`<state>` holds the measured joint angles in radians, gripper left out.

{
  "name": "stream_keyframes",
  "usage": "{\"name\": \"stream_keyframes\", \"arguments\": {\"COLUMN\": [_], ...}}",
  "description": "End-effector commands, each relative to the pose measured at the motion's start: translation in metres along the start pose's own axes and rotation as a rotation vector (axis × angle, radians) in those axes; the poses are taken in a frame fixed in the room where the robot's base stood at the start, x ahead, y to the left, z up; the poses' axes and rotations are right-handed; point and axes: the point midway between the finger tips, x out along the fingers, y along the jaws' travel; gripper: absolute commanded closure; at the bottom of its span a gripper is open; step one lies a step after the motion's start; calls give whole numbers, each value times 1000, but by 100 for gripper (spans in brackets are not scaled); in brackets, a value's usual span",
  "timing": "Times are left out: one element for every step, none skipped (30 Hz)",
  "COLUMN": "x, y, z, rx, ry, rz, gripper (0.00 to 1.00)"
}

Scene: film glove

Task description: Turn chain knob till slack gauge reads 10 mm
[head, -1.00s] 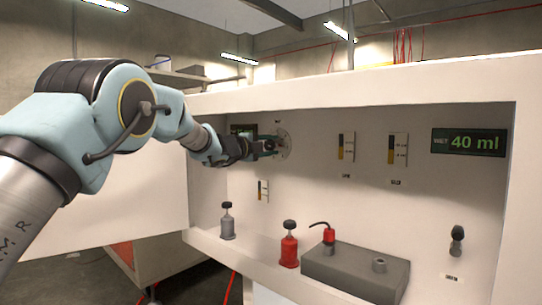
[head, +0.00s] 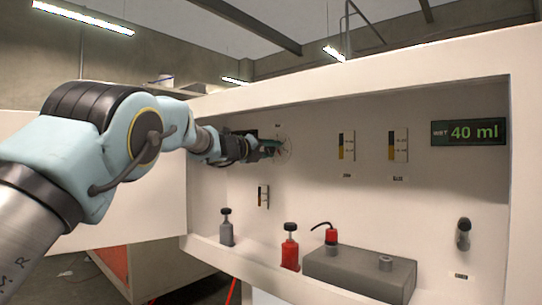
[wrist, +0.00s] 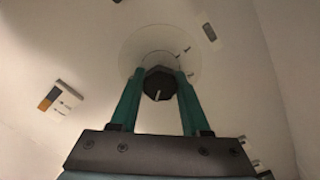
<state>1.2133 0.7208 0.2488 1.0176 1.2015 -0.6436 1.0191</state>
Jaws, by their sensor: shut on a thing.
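The chain knob (wrist: 158,82) is a dark, many-sided knob with a white pointer line, in the middle of a pale round dial (wrist: 130,50) on the panel. My gripper (wrist: 157,85) has its two green fingers on either side of the knob, shut on it. In the head view my gripper (head: 272,148) reaches the dial (head: 284,150) on the back wall, and the fingers hide the knob there. A small gauge (head: 263,196) with a dark and orange bar is below the dial. I cannot tell which gauge is for slack, and the readings are too small to read.
Two more gauges (head: 347,146) (head: 398,146) and a green display (head: 468,132) reading 40 ml are to the right. A grey bottle (head: 226,228), a red bottle (head: 290,248) and a grey block (head: 345,272) stand on the ledge below. A grey fitting (head: 463,234) is on the right.

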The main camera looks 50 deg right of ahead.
Motion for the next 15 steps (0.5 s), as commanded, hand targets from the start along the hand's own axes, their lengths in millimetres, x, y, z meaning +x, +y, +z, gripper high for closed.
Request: {"name": "stream_keyframes", "arguments": {"x": [0,0,0,0,0,0,0,0,0,0,0,0,1,0,1], "y": [3,2,2,2,2,2,2,2,2,2,2,2,2,2,2], "z": [-3,-3,-3,-3,-3,-3,-2,-2,-2,-2,-2,-2,-2,-2,-2], "rx": [14,22,32,38,43,48,51,53,55,56,57,57,57,57,57], "ry": [3,3,3,4,4,4,4,4,4,4,4,4,4,4,4], "rz": [2,2,2,2,1,1,2,2,2,2,2,2,2,2,2], "gripper": [100,100,100,100,100,100,100,100,100,100,100,100,100,100,100]}}
